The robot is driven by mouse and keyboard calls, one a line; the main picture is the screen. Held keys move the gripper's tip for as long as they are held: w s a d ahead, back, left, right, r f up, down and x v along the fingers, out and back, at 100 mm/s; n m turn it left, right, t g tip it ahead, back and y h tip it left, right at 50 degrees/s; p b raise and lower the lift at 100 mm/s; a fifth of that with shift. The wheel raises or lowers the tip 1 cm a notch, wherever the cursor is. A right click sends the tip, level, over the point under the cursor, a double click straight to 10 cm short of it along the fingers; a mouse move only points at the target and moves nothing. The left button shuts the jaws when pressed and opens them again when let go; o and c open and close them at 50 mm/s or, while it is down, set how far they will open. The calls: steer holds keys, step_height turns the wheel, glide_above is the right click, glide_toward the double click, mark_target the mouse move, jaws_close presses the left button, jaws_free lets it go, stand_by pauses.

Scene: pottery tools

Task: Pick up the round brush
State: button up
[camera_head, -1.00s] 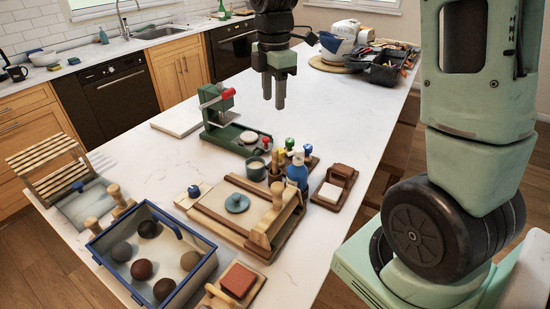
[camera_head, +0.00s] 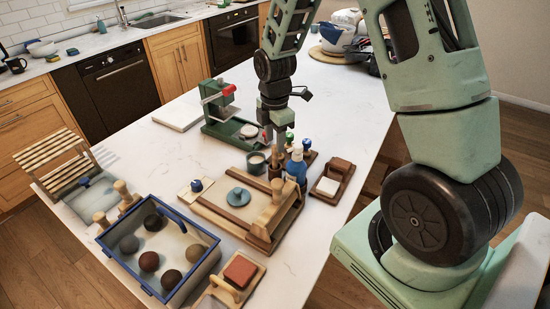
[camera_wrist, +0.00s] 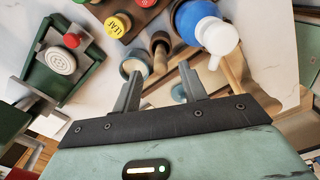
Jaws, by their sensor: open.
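My gripper (camera_head: 273,138) points down over the cluster of pottery tools on the white table. Its jaws are open and empty in the wrist view (camera_wrist: 160,72). A slim upright wooden piece with a rounded end (camera_wrist: 160,44) shows just beyond the gap between the fingertips. It may be the round brush, but its bristles cannot be made out. In the head view this wooden piece (camera_head: 275,166) stands below the fingers, between the green cup and the blue bottle, partly hidden. The fingers appear apart from it.
A blue bottle with a white top (camera_head: 296,168) stands close on the right. A green cup (camera_head: 257,165) is on the left. Stamps with coloured knobs (camera_wrist: 117,27), a green press (camera_head: 222,115) and a wooden slab board (camera_head: 225,212) are nearby. Bare tabletop lies at the left (camera_head: 150,155).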

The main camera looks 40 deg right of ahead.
mark_target(275, 146)
steer(key=shift+f+p, duration=0.55)
steer(key=shift+f, duration=1.25)
steer(key=c, duration=0.9)
steer(key=shift+o, duration=0.2)
steer(key=shift+r, duration=0.2)
steer(key=shift+r+b, duration=0.35)
steer(key=shift+r, duration=0.3)
step_height(275, 146, up, 15)
steer(key=p, duration=0.4)
steer(key=shift+r, duration=0.2)
